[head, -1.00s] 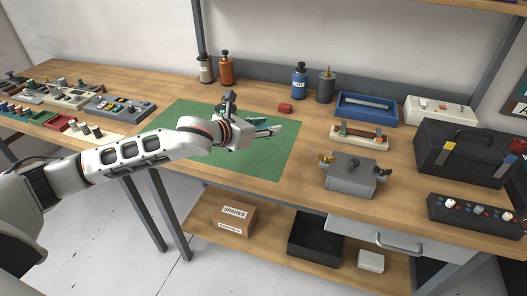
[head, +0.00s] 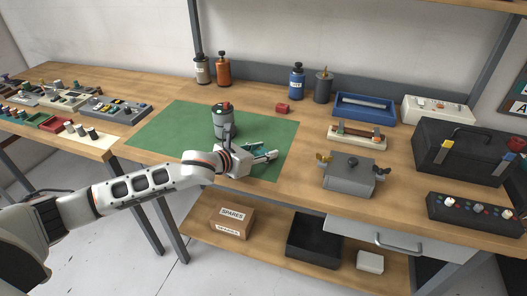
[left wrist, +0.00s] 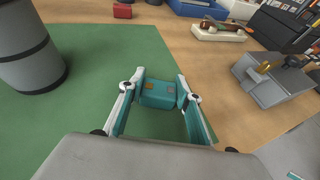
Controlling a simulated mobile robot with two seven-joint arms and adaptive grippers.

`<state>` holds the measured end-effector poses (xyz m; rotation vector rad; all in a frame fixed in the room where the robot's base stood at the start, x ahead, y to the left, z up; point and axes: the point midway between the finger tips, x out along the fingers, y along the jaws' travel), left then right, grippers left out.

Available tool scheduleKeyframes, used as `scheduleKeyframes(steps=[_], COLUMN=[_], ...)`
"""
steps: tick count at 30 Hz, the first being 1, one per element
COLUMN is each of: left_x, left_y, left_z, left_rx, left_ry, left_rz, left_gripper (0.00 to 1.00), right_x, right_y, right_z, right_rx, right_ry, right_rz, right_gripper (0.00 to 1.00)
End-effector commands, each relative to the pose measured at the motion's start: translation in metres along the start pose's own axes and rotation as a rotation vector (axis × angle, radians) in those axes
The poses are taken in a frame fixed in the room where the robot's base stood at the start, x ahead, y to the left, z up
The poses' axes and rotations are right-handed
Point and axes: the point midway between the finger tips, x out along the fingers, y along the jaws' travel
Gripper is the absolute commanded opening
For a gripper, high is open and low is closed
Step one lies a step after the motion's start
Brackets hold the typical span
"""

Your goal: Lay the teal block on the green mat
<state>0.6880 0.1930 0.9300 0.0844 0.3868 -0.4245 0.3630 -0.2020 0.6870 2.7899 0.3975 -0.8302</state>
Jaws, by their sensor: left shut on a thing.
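The teal block (left wrist: 158,94) sits between the fingertips of my left gripper (left wrist: 160,92) in the left wrist view. The gripper is shut on it. In the head view my left gripper (head: 266,152) is over the right part of the green mat (head: 165,128), where the block is hard to tell from the teal fingers. The mat also fills much of the left wrist view (left wrist: 100,55). Whether the block touches the mat or hangs just above it, I cannot tell. My right gripper is not in view.
A grey canister (head: 223,123) stands on the mat just behind my left gripper. A small red block (head: 282,108) lies behind the mat. A grey box with wing knobs (head: 348,178) stands to the right. The mat's left part is clear.

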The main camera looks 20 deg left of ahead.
Motion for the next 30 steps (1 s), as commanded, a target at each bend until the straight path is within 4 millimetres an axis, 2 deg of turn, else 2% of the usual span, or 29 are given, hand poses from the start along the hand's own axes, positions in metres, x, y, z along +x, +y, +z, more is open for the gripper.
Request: scheduleKeyframes(steps=[3,4,5,16,19,23,30], left_x=[0.001,0.001,0.001,0.000,-0.005,-0.024,-0.075], left_y=[0.000,0.000,0.000,0.000,0.000,0.000,0.001], left_z=[-0.002,-0.002,-0.002,-0.001,0.000,0.000,0.000], left_rx=[0.000,-0.001,0.000,0.000,0.001,0.002,0.003], left_ry=[0.000,0.000,0.000,0.000,0.000,0.000,0.001], left_rz=[0.000,0.000,0.000,0.000,0.000,0.000,0.000], left_gripper=[0.12,0.41,0.49,0.50,0.50,0.50,0.50], right_x=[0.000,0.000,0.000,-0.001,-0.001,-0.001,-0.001], right_y=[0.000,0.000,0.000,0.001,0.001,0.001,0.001], right_z=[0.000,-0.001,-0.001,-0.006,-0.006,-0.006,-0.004], right_rx=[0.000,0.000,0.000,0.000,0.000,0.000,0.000], right_ry=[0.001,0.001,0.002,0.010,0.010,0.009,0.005], right_rz=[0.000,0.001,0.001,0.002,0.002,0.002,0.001], right_gripper=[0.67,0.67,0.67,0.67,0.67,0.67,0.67])
